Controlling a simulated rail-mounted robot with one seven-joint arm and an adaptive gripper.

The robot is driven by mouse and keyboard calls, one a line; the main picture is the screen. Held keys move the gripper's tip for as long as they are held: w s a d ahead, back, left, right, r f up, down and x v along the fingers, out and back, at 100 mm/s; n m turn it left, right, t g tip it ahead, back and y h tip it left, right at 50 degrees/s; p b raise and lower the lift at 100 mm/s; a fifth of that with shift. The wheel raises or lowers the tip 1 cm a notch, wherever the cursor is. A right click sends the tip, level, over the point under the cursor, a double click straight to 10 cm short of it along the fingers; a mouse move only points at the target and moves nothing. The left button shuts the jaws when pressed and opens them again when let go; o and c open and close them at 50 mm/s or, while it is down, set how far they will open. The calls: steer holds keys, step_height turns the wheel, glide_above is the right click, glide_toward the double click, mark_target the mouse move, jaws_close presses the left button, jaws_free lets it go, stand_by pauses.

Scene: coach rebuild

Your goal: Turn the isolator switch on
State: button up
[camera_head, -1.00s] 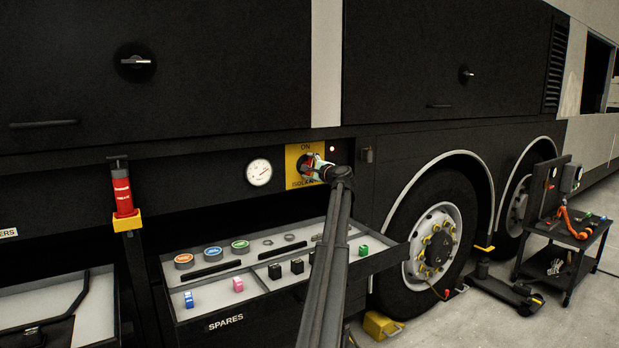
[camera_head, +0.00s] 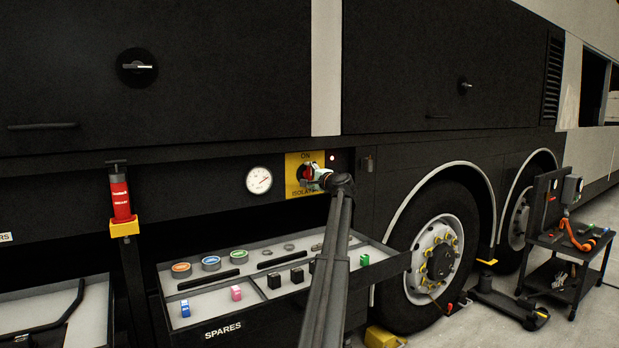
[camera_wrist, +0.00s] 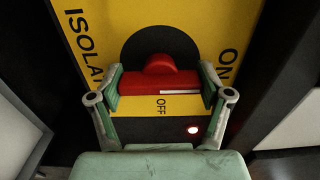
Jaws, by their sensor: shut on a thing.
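The isolator switch is a red handle (camera_wrist: 150,88) on a black round base, on a yellow plate (camera_wrist: 205,22) marked ISOLATOR, ON and OFF. In the wrist view the handle lies crosswise, and its white line points right, to the ON side; OFF is below it. My gripper (camera_wrist: 160,85) is shut on the handle, one finger at each end. In the head view the yellow plate (camera_head: 292,162) is on the coach side, and my gripper (camera_head: 312,178) covers part of the switch. A small lamp (camera_head: 332,157) right of the plate glows white; in the wrist view the lamp (camera_wrist: 193,130) has a red rim.
A round gauge (camera_head: 259,180) is left of the plate. The open SPARES drawer (camera_head: 222,331), with several small parts, juts out below my arm. A red cylinder (camera_head: 120,198) stands at left. A wheel (camera_head: 437,250) and a black trolley (camera_head: 560,246) are at right.

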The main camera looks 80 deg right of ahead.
steer(key=o, duration=1.1)
steer(key=shift+w+r, duration=0.1)
steer(key=v, duration=1.2)
